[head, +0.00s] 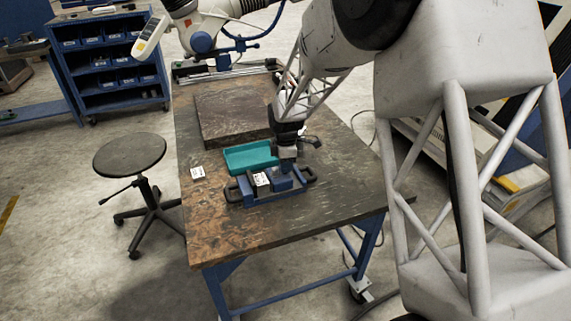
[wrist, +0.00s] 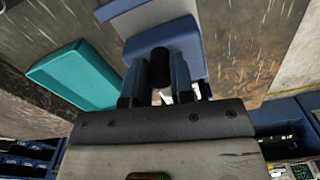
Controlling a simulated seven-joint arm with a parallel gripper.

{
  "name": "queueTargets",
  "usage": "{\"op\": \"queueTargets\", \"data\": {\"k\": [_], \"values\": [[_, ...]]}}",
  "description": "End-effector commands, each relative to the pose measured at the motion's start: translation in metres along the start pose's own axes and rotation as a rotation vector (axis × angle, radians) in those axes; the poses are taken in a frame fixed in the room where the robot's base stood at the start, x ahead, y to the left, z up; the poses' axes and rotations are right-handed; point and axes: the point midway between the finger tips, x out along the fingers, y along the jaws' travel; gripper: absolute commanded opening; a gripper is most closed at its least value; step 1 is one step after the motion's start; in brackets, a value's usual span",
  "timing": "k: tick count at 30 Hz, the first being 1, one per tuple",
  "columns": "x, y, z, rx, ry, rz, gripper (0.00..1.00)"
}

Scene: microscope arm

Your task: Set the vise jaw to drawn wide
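The blue vise (head: 262,190) lies on the workbench in the head view, with a white label on top and dark handles at its ends. My gripper (head: 287,155) points down at the vise's right part. In the wrist view, blue and white vise parts (wrist: 162,22) lie beyond the fingertips. My gripper's two fingers (wrist: 160,82) stand on either side of a dark upright post (wrist: 160,66). They look very close to it, but I cannot tell if they press on it. The vise jaw gap is not clear in either view.
A teal tray (head: 250,157) sits just behind the vise and shows at the left in the wrist view (wrist: 82,74). A dark slab (head: 225,112) lies farther back. A small white card (head: 197,172) lies at left. The bench's front (head: 250,234) is clear.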

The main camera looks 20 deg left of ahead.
Motion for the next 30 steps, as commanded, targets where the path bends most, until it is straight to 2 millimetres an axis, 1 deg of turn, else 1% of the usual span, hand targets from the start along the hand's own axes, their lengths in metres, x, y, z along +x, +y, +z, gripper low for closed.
{"op": "queueTargets", "data": {"k": [8, 16, 24, 25, 29, 30], "values": [[0.000, 0.000, 0.002, 0.000, 0.000, 0.000, 0.00], [0.000, 0.004, 0.023, 0.002, 0.000, -0.001, 0.00], [0.000, 0.004, 0.024, 0.001, 0.000, -0.001, 0.00], [0.000, 0.004, 0.024, 0.001, 0.000, -0.001, 0.27], [0.000, 0.004, 0.024, 0.000, 0.000, -0.001, 0.47], [0.000, 0.004, 0.024, 0.000, 0.000, -0.001, 0.48]]}}
